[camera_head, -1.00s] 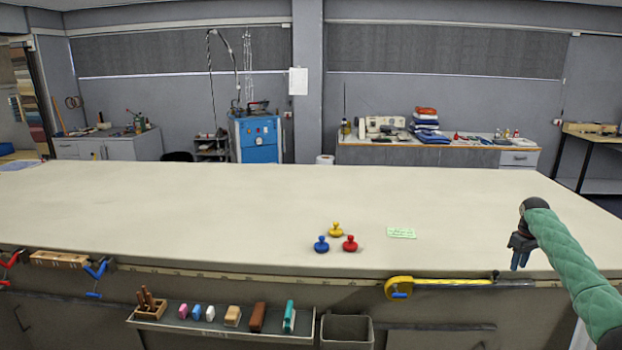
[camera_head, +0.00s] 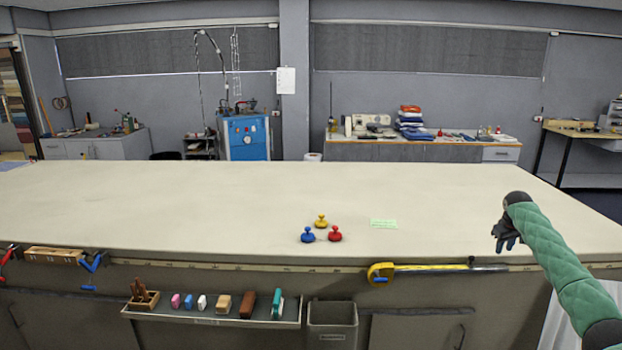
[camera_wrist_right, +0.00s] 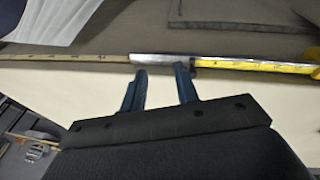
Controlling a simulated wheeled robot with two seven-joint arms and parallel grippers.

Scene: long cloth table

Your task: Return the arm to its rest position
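My right gripper (camera_head: 508,240) hangs at the right over the table's front edge, at the end of my green-sleeved arm. In the right wrist view its two blue fingers (camera_wrist_right: 160,90) stand apart with nothing between them. The fingertips appear close to the yellow and silver tape tool (camera_wrist_right: 250,65) along the edge, but I cannot tell that they touch it. My left gripper is not in the head view.
The long cloth table (camera_head: 150,205) is mostly clear. Blue (camera_head: 308,235), yellow (camera_head: 321,221) and red (camera_head: 335,234) knobs stand near a green note (camera_head: 384,224). A tool tray (camera_head: 215,316), a grey bin (camera_head: 332,326) and a yellow tape (camera_head: 430,270) line the front.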

